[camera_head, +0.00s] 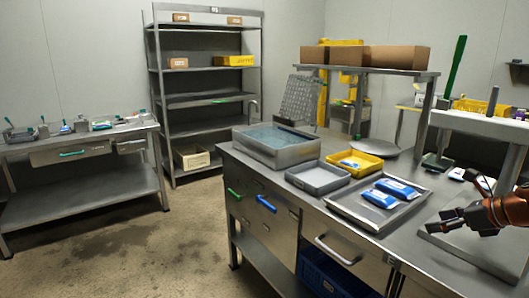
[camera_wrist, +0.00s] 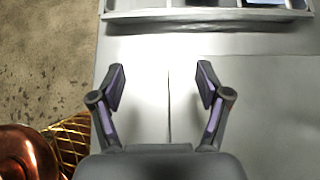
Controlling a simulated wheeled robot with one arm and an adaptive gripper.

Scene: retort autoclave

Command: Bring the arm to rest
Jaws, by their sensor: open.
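My gripper (camera_head: 462,205) shows at the right edge of the head view, above the right part of the steel counter (camera_head: 415,258). In the wrist view my gripper (camera_wrist: 160,88) has its two fingers spread apart, with nothing between them. Beneath the fingers is bare grey metal with a thin dark seam. My copper-coloured arm reaches in from the right edge of the head view; the rest of it is out of frame.
A steel tray (camera_head: 351,214) holds two blue-and-white pouches (camera_head: 383,196). Beside it are a grey tray (camera_head: 316,180), a yellow bin (camera_head: 370,165) and a water-filled basin (camera_head: 258,155). A raised shelf (camera_head: 410,72) and a white-topped stand (camera_head: 480,122) rise behind. Floor (camera_head: 140,240) at left is clear.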

